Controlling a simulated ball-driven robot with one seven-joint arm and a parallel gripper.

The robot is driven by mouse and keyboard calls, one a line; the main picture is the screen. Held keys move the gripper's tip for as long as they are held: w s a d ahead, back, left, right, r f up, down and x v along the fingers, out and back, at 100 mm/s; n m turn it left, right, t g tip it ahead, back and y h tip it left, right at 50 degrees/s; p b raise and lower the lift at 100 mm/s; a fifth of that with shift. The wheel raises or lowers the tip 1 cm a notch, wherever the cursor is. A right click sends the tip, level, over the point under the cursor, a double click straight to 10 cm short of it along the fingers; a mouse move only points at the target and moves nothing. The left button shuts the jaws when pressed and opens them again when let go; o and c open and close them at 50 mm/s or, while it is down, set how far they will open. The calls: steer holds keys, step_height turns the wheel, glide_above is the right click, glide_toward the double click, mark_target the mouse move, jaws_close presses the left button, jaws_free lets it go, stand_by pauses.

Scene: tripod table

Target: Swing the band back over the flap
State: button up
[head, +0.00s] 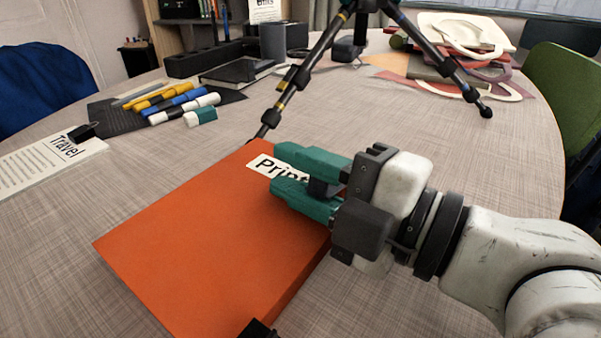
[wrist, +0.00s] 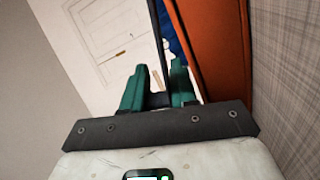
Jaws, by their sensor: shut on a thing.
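An orange folder with a flap (head: 200,235) lies on the table, its flap down flat as far as I see. A white label reading "Print" (head: 262,165) is at its far edge, partly covered by my gripper. My gripper (head: 278,172) has teal fingers and is over the folder's far right part, pointing left. In the wrist view, a thin dark strip, apparently the band (wrist: 160,45), runs up from between the fingers (wrist: 157,80), beside the orange folder (wrist: 205,45). The fingers are shut on it. In the head view the fingers hide the band.
A tripod's legs (head: 305,75) stand just beyond the folder. Markers (head: 180,100) on a dark mat and a "Travel" paper (head: 50,160) lie to the left. A pile of flat pieces (head: 460,50) is at the back right. A small black piece (head: 258,330) sits at the folder's near edge.

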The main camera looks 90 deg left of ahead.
steer(key=o, duration=0.7)
steer(key=shift+f, duration=0.1)
